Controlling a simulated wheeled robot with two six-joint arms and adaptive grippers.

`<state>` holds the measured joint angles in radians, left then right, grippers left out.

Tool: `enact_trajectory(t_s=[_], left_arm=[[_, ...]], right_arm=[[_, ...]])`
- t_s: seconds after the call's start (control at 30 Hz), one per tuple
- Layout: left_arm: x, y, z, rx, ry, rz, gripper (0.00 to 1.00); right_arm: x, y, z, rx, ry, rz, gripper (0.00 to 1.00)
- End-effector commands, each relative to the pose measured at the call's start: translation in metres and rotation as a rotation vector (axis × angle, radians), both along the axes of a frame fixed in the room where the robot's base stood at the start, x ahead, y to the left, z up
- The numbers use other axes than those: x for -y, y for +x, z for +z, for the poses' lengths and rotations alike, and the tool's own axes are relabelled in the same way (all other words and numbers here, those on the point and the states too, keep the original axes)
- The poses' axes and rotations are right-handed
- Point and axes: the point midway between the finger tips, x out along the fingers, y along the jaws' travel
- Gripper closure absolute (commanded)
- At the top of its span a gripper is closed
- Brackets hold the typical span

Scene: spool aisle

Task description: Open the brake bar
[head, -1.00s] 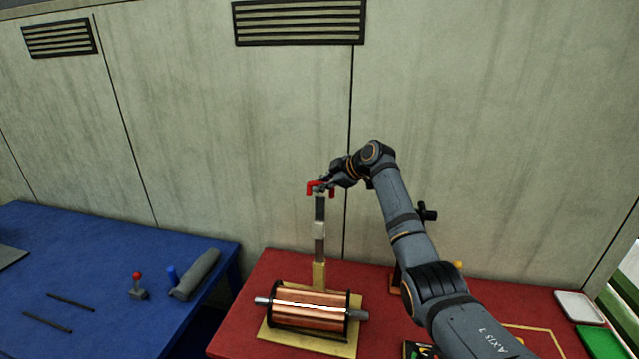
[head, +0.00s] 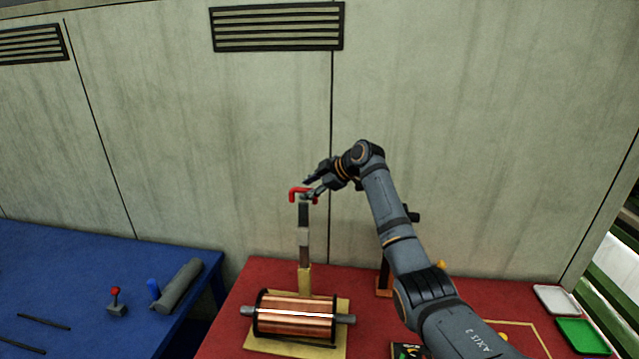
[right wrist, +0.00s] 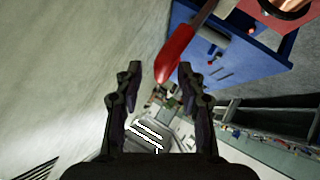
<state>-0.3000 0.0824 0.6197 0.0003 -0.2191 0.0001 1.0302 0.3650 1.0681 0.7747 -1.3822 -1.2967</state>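The brake bar (head: 304,240) stands upright behind the copper spool (head: 294,315), a grey bar with a pale band. Its red handle (head: 298,191) sits at the top. My right gripper (head: 312,187) is just right of the handle, its fingers spread and apparently empty. In the right wrist view my gripper (right wrist: 160,72) is open. The red handle (right wrist: 174,56) shows there beyond and between the fingertips, nearer the right finger. I cannot tell whether a finger touches it. My left gripper is not in view.
The spool lies on a tan base on the red table (head: 238,300). A blue table (head: 60,270) at left holds a grey roll (head: 178,285), a blue cylinder and a red-knobbed lever. White (head: 556,299) and green (head: 583,336) trays lie at right. The wall stands close behind.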

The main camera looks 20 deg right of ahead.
Motion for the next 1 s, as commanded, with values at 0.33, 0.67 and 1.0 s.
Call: enact_trajectory(t_s=[0.33,0.67,1.0], left_arm=[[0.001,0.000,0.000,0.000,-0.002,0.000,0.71],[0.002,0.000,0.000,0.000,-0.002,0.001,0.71],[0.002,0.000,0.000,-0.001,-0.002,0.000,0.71]], right_arm=[[0.031,-0.053,0.047,-0.001,-0.002,-0.003,0.61],[0.035,-0.063,0.055,-0.003,0.000,0.001,0.61],[0.034,-0.063,0.052,-0.007,0.000,-0.001,0.61]])
